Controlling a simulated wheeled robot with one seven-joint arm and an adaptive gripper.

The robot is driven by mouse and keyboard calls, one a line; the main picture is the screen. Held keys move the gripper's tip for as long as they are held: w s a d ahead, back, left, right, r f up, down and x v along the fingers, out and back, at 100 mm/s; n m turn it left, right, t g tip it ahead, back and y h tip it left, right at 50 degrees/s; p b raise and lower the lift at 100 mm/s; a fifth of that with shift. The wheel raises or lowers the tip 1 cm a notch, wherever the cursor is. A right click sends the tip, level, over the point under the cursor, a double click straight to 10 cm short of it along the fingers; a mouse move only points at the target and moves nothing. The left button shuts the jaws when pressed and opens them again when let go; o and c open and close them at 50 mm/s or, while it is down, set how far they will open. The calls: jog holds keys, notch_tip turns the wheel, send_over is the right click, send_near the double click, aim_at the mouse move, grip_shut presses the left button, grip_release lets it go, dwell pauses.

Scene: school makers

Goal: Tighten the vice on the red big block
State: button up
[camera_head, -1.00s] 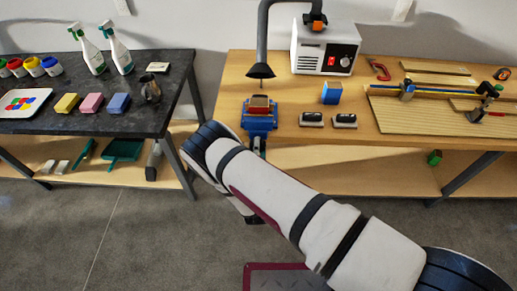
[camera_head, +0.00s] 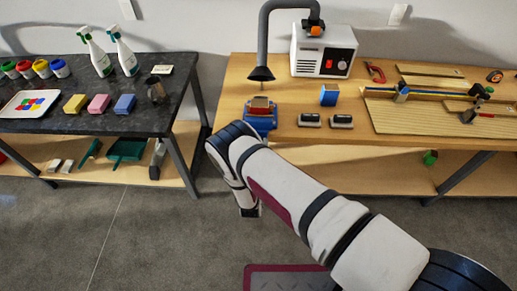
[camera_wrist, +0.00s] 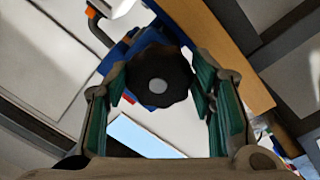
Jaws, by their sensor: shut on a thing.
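The blue vice (camera_head: 261,119) is mounted at the front left edge of the wooden bench. The red big block (camera_head: 260,103) sits upright between its jaws, its top showing. In the wrist view the vice's round, dark, lobed knob (camera_wrist: 160,72) faces me, with blue vice parts (camera_wrist: 133,48) behind it. My gripper (camera_wrist: 158,88) is closed around this knob, one green-padded finger on each side. I cannot tell from here how firmly the jaws press the block.
The wooden bench (camera_head: 330,136) carries a blue block (camera_head: 328,95), two dark erasers (camera_head: 310,120), a white control box (camera_head: 322,50) and a grey hose (camera_head: 262,50) with its nozzle above the vice. A dark table (camera_head: 120,125) stands left. The floor (camera_head: 150,240) between is open.

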jog(key=shift+s+f+m+p, duration=0.1)
jog(key=shift+m+p, duration=0.25)
jog(key=shift+m, duration=0.8)
jog(key=shift+s+f+m+p, duration=0.1)
jog(key=shift+m+p, duration=0.25)
jog(key=shift+m, duration=0.8)
jog(key=o, duration=0.9)
jog(key=shift+o, duration=1.3)
jog(key=shift+w+r, duration=0.1)
jog(key=s+a, duration=0.1)
jog(key=s, duration=1.1)
